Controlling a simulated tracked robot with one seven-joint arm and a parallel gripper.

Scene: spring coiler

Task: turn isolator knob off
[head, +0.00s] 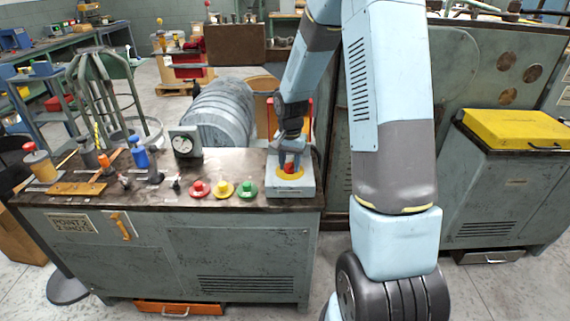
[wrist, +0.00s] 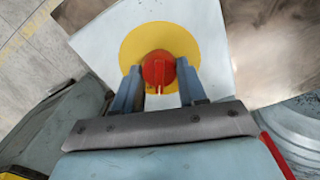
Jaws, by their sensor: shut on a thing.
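The isolator knob (wrist: 159,70) is red and round with a raised ridge, on a yellow disc (wrist: 183,37) on the top of a pale box (head: 297,188). The box stands at the right end of the workbench top. My gripper (wrist: 158,80) points down at the knob, with one finger on each side of it. The fingers are shut on the knob. In the head view my gripper (head: 290,164) hides part of the knob. In the wrist view the ridge runs roughly up and down the picture.
Red (head: 199,189), yellow (head: 221,189) and green (head: 247,188) buttons sit left of the box on the bench top (head: 222,166). A dial gauge (head: 184,142) stands behind them. Several handled tools are at the left end. A grey coil drum (head: 222,111) is behind the bench.

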